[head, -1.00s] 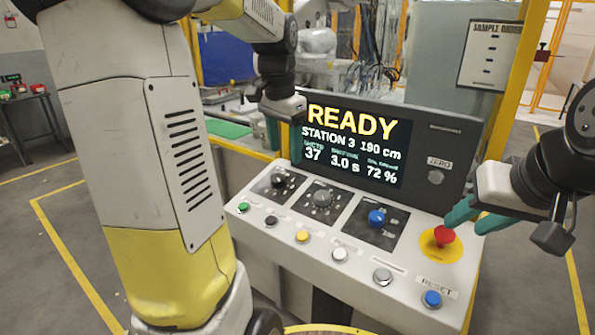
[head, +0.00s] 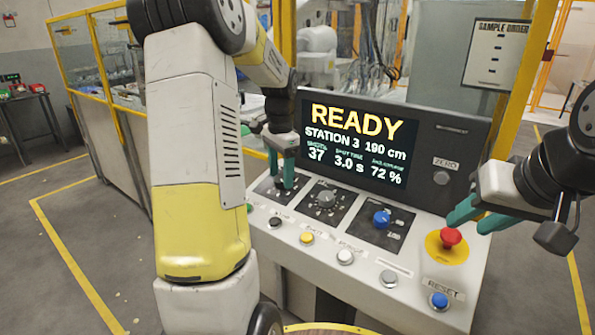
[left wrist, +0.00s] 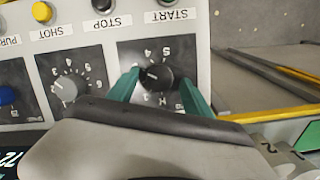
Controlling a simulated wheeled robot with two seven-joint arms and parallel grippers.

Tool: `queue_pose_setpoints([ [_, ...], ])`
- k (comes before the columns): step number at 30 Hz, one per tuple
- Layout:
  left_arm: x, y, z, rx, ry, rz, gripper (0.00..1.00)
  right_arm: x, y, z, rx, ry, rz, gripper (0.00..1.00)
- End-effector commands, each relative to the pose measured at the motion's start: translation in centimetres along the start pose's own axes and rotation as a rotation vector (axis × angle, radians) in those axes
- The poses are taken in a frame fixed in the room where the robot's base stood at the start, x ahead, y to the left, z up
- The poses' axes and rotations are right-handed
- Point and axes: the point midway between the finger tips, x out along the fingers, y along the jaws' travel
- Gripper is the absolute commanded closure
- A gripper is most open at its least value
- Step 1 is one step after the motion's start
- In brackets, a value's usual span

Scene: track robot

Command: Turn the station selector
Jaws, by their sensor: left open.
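A black rotary knob (left wrist: 157,77) with a white pointer line sits on a dark numbered plate, below the START and STOP labels in the left wrist view. My left gripper (left wrist: 158,92) is open, with one teal finger on each side of this knob; contact cannot be told. In the head view my left gripper (head: 281,172) is over the leftmost dial plate and largely hides its knob. A grey knob (head: 325,199) on the middle plate also has numbers round it. My right gripper (head: 477,218) is open and empty, above the red mushroom button.
The screen (head: 356,143) reads READY, STATION 3. A blue knob (head: 381,218), the red button (head: 451,238), a blue RESET button (head: 438,300) and a row of push buttons share the sloping panel (head: 362,258). The ZERO button (head: 441,177) is beside the screen.

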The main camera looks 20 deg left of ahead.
Motion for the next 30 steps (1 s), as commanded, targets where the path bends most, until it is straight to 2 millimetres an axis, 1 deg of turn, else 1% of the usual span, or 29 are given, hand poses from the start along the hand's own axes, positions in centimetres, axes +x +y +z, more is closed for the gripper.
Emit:
queue_pose_setpoints([
  [8, 0.19, -0.01, 0.00, 0.000, 0.001, -0.001, 0.41, 0.00, 0.00, 0.00, 0.000, 0.000, 0.000, 0.64],
  [12, 0.17, -0.01, 0.00, 0.000, 0.001, -0.001, 0.69, 0.00, 0.00, 0.00, 0.000, 0.000, 0.000, 0.64],
  [14, 0.16, 0.00, 0.00, 0.000, 0.001, -0.001, 0.81, 0.00, 0.00, 0.00, 0.000, 0.000, 0.000, 0.64],
  [15, 0.16, 0.00, -0.01, 0.000, 0.001, -0.001, 0.89, 0.00, 0.00, 0.00, 0.000, 0.000, 0.000, 0.64],
  [17, 0.15, 0.00, -0.01, 0.000, 0.001, -0.001, 1.00, 0.00, 0.00, 0.00, 0.000, 0.000, 0.000, 0.64],
  [25, 0.13, -0.02, -0.02, -0.022, 0.002, 0.005, 1.00, 0.00, 0.00, 0.00, 0.000, 0.000, 0.000, 0.64],
  [30, 0.09, -0.09, -0.03, -0.091, 0.007, 0.022, 1.00, 0.00, 0.00, 0.00, 0.000, 0.000, 0.000, 0.64],
])
